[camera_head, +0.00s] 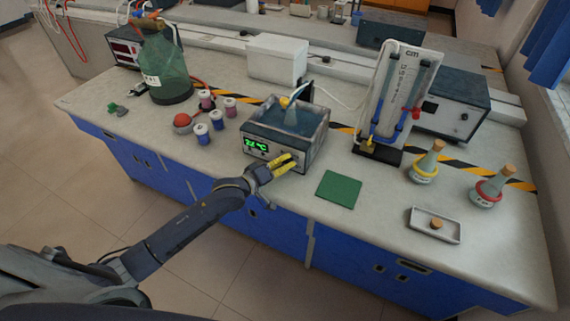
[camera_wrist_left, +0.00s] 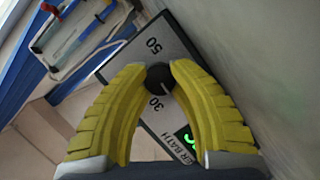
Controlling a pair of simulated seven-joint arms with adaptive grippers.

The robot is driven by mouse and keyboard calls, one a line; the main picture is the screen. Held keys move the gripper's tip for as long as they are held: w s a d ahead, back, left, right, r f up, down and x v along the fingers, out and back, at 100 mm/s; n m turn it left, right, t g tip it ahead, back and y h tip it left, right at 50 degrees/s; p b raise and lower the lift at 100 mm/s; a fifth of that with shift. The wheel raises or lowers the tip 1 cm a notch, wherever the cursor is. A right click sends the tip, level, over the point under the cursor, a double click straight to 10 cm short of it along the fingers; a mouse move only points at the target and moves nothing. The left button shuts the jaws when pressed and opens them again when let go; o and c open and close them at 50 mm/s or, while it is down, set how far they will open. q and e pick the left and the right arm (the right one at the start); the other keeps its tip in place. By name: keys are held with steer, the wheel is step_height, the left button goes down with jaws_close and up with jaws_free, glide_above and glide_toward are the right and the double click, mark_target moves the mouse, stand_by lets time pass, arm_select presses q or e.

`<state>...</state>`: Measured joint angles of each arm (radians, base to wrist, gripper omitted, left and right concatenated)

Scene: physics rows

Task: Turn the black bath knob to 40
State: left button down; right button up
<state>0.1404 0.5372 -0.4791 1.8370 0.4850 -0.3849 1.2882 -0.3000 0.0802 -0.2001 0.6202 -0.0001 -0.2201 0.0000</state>
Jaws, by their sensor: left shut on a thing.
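The water bath (camera_head: 288,135) is a grey box near the middle of the bench, with a flask sitting in its open top. Its green display (camera_head: 255,146) appears to read 22 °C. My left gripper (camera_head: 284,165) is at the bath's front face. In the left wrist view its yellow fingers (camera_wrist_left: 159,82) are shut on the round black knob (camera_wrist_left: 159,77). The panel (camera_wrist_left: 170,50) shows the marks 50 and 30 beside the knob. The fingers hide part of the panel, and I cannot read the knob's exact setting. My right gripper is not in view.
A green mat (camera_head: 339,190) lies right of the bath. Several small bottles (camera_head: 203,133) and a red-topped object (camera_head: 183,120) stand to its left. Two stoppered flasks (camera_head: 425,167) and a white tray (camera_head: 434,225) are on the right. The front bench edge is close below.

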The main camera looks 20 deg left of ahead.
arm_select(q)
steer(key=m+y, duration=0.1)
steer(key=m, duration=0.1)
steer(key=m+y, duration=0.1)
steer(key=m, duration=0.1)
steer(key=shift+d+r+m+g+y, duration=0.1)
steer(key=shift+r+m+g+y, duration=0.05)
steer(key=shift+m+g+y, duration=0.2)
steer(key=m+y, duration=0.3)
steer(key=m, duration=0.1)
steer(key=shift+d, duration=0.1)
steer(key=m+y, duration=0.1)
steer(key=m, duration=0.1)
steer(key=m+t+y, duration=0.1)
steer(key=m+y, duration=0.1)
steer(key=shift+d+m+t, duration=0.1)
steer(key=shift+m+t, duration=0.15)
steer(key=shift+m, duration=0.1)
steer(key=m+t+y, duration=0.1)
steer(key=m+y, duration=0.1)
steer(key=m, duration=0.2)
steer(key=shift+m+t, duration=0.3)
stand_by(0.5)
steer(key=c, duration=1)
jaws_free()
steer(key=shift+f, duration=0.2)
steer(key=v, duration=1.2)
